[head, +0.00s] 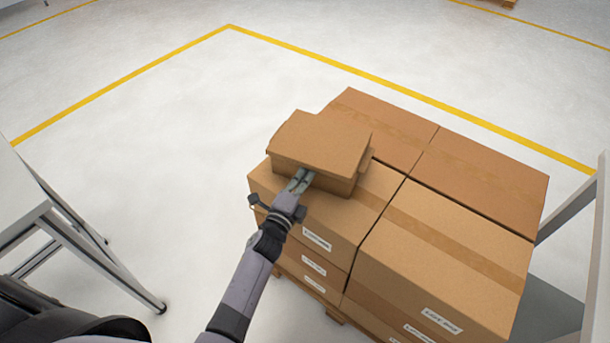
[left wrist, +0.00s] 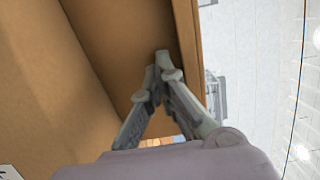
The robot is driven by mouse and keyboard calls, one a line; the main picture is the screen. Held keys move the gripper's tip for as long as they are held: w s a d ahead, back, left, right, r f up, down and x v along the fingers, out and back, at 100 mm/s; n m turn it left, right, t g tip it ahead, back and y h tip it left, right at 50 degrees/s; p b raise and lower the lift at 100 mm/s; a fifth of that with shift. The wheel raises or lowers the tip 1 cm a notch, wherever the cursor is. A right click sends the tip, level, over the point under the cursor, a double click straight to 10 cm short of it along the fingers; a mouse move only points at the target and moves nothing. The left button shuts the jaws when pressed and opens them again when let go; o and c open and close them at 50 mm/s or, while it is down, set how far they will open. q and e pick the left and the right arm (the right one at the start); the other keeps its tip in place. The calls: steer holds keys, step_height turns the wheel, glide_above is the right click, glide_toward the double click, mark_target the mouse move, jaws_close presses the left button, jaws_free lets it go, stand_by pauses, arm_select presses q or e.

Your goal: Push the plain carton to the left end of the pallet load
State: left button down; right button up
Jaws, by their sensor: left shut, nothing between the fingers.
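The plain carton (head: 322,142) is a small brown box with a slightly overhanging lid. It lies on top of the stacked boxes of the pallet load (head: 440,232), over the left part of the load. My left gripper (head: 304,176) is shut and empty, with its fingertips at the carton's near side, below the lid edge. In the left wrist view the closed fingertips (left wrist: 160,60) are close against a brown cardboard face (left wrist: 125,45); I cannot tell whether they touch it. My right gripper is not in view.
A grey table (head: 30,210) stands at the left. A grey frame (head: 575,215) stands at the right beside the load. A yellow floor line (head: 400,93) runs behind the load. The floor between the table and the load is clear.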

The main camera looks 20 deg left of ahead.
arm_select(q)
steer(key=shift+w, duration=0.25)
steer(key=shift+w+d+b, duration=0.1)
steer(key=shift+w+b, duration=0.6)
steer(key=shift+w, duration=0.55)
steer(key=shift+s, duration=0.1)
